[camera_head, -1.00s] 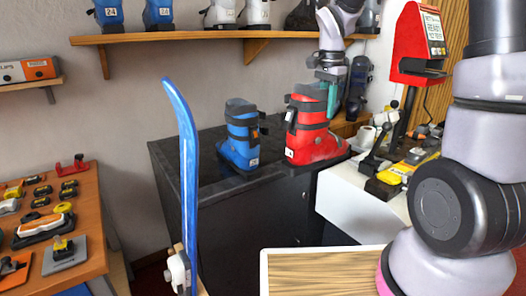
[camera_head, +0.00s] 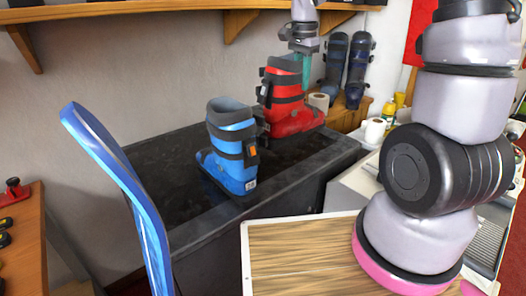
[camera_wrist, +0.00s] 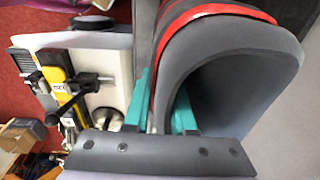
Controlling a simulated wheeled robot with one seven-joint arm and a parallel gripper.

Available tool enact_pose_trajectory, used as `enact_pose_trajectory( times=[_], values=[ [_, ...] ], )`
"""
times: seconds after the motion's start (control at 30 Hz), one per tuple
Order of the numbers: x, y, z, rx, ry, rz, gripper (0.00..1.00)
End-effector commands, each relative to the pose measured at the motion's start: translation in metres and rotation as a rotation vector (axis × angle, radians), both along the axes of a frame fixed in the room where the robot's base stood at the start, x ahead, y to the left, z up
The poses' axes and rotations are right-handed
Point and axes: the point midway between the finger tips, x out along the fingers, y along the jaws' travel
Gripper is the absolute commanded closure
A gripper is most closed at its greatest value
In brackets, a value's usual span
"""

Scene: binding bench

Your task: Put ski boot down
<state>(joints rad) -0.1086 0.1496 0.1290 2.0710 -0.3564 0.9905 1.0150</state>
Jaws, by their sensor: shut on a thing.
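A red ski boot (camera_head: 290,108) with dark straps and a grey liner is upright at the right part of the black cabinet top (camera_head: 180,150). My gripper (camera_head: 304,66) is above it, with its teal fingers shut on the boot's upper cuff. In the wrist view the fingers (camera_wrist: 163,105) pinch the cuff wall, and the grey liner (camera_wrist: 235,35) fills the right side. The red boot's sole is at or very near the cabinet top; I cannot tell whether it touches. A blue ski boot (camera_head: 232,150) stands upright to the left and nearer.
A blue ski (camera_head: 125,185) rises in the left foreground. A wood-topped board (camera_head: 300,255) is in front of the cabinet. Paper rolls (camera_head: 374,130) and dark boots (camera_head: 350,65) are right of the red boot. A shelf (camera_head: 130,10) runs above. Bare cabinet top lies around the blue boot.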

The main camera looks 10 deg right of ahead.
Motion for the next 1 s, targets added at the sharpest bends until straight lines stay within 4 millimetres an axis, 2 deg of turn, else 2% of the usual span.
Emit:
enact_pose_trajectory(
  times=[0.3, 0.53, 0.7, 0.83, 1.0],
  values=[
    [0.000, 0.000, -0.048, -0.001, 0.003, 0.001, 1.00],
    [0.000, 0.000, -0.065, -0.001, 0.001, 0.001, 1.00],
    [0.000, 0.000, -0.087, 0.000, 0.002, 0.001, 1.00],
    [0.000, 0.000, -0.097, 0.000, 0.000, 0.001, 1.00],
    [0.001, 0.000, -0.098, 0.000, -0.002, 0.001, 1.00]
  ],
)
